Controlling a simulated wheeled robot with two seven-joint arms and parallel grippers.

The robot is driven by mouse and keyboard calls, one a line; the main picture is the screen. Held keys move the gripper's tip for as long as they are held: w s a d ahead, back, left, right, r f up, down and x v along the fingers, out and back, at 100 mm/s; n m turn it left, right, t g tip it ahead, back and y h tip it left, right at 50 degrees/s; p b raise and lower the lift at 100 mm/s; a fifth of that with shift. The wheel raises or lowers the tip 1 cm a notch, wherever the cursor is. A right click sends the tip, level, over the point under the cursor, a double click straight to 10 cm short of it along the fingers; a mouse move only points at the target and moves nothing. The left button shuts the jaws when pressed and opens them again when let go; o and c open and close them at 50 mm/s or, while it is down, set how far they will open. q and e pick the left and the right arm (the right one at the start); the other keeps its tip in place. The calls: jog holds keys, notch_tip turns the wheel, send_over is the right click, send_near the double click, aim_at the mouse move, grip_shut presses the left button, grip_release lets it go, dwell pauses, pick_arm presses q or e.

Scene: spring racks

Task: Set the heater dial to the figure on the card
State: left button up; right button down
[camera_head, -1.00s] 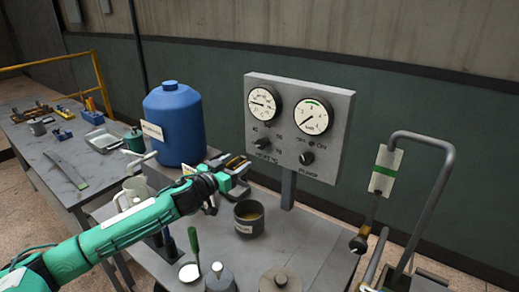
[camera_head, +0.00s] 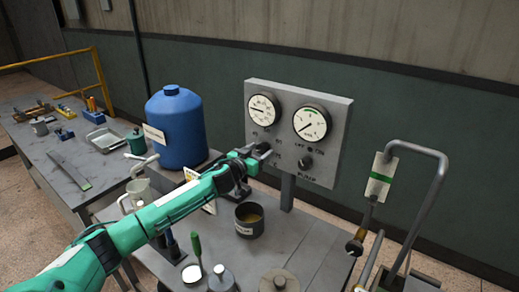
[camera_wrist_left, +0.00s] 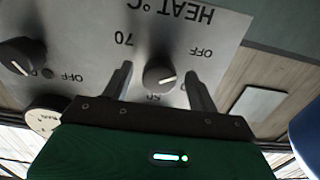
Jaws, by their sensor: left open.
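The heater dial (camera_wrist_left: 160,77) is a dark round knob on the grey panel, under "HEAT °C" lettering that appears upside down in the left wrist view. Its white mark points right in that view, below the word "OFF"; "70" is at upper left. My left gripper (camera_wrist_left: 159,70) is open, one finger on each side of the dial; contact cannot be told. In the head view my left gripper (camera_head: 264,151) is at the panel (camera_head: 335,160) and hides the dial. A white card (camera_head: 189,175) is partly hidden behind my left arm; its figure is unreadable.
The panel has two gauges (camera_head: 263,109) and a pump knob (camera_head: 305,161), which also shows in the left wrist view (camera_wrist_left: 22,57). A blue drum (camera_head: 176,125) stands left, a dark pot (camera_head: 249,221) below. A bent pipe (camera_head: 437,190) rises at the right.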

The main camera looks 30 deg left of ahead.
pick_arm(q)
jog(key=shift+w, duration=0.2)
jog(key=c, duration=1)
